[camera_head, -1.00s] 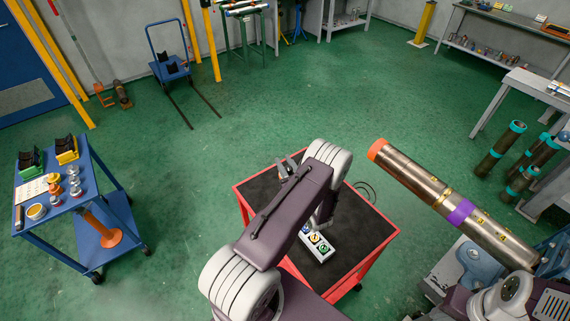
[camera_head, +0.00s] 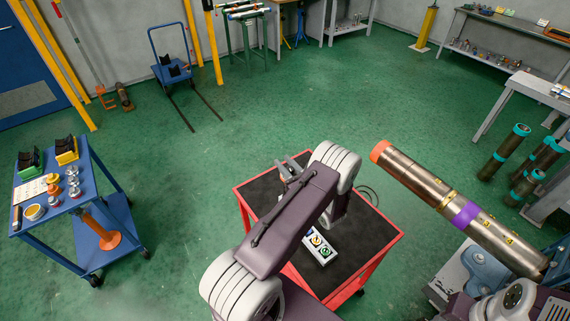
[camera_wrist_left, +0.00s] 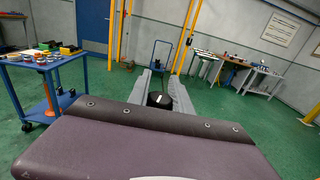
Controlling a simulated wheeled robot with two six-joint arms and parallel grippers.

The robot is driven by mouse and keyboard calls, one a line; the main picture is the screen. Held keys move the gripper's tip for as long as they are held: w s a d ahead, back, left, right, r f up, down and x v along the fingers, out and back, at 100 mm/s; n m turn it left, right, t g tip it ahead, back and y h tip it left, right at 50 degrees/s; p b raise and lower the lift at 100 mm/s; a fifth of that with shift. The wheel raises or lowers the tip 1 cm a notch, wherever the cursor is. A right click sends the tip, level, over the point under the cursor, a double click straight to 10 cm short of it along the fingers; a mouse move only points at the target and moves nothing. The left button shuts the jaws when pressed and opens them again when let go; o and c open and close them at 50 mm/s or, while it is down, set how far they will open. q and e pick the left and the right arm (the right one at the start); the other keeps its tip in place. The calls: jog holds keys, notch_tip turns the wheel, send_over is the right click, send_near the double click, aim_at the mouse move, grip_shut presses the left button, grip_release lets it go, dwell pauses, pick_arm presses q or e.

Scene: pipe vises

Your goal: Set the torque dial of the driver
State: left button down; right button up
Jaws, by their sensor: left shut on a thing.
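My left gripper (camera_head: 290,166) is over the back left of a dark-topped red cart (camera_head: 372,243) in the head view. In the left wrist view, its two grey fingers (camera_wrist_left: 159,92) are shut on a black round dial (camera_wrist_left: 159,99) with a white mark on top. The body of the driver is hidden behind my arm and gripper, so I cannot make out its shape. My right gripper is not in view.
A small white box with coloured round faces (camera_head: 320,248) lies on the cart, beside my arm. A metal pipe with an orange end (camera_head: 425,184) slants at the right. A blue trolley (camera_head: 88,207) with parts stands at the left. Open green floor lies behind the cart.

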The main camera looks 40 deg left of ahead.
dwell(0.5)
pick_arm(q)
jog(key=c, duration=1.1)
grip_release()
jog(key=shift+c, duration=0.2)
